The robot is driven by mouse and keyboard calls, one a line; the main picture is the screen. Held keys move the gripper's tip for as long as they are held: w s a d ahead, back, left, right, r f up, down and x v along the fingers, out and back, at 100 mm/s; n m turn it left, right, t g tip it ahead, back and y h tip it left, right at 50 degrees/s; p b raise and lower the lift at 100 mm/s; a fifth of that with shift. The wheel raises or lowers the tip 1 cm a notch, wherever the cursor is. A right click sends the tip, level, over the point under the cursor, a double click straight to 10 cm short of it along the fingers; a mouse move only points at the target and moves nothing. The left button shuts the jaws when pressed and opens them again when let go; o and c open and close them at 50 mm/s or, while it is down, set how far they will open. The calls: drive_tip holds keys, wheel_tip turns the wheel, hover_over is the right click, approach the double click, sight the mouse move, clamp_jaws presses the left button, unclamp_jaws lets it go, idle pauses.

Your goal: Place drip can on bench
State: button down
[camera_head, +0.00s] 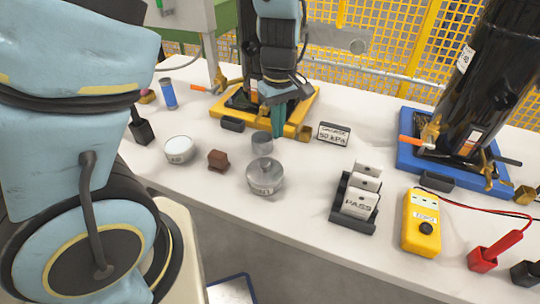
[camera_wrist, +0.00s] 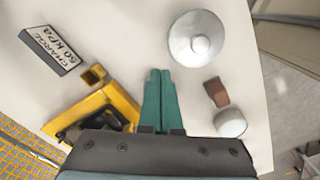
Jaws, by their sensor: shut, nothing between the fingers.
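In the wrist view the can (camera_wrist: 184,38) is a pale disc with a round knob. My gripper (camera_head: 285,112) has teal fingers, shut and empty, behind and slightly right of the can in the head view. The fingers (camera_wrist: 160,72) also show in the wrist view, apart from the can.
A brown block (camera_head: 217,160) and white round tin (camera_head: 180,149) stand left of the can. A charge sign (camera_head: 334,134), card rack (camera_head: 355,202) and yellow meter (camera_head: 421,222) stand right. Yellow (camera_head: 312,100) and blue (camera_head: 405,155) bases hold equipment behind. Bare bench lies between can and rack.

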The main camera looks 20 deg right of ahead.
sight(269, 148)
wheel_tip(269, 148, down, 10)
drive_tip(key=shift+s+r, duration=0.1)
drive_tip(key=shift+w+a+p, duration=0.25)
drive_tip(key=shift+w+p, duration=0.05)
drive_tip(key=shift+w, duration=0.95)
drive_tip(key=shift+w+a, duration=0.1)
drive_tip(key=shift+w, duration=0.65)
drive_tip(key=w, duration=0.4)
drive_tip(key=shift+w+a+p, duration=0.1)
drive_tip(key=shift+a+p, duration=0.25)
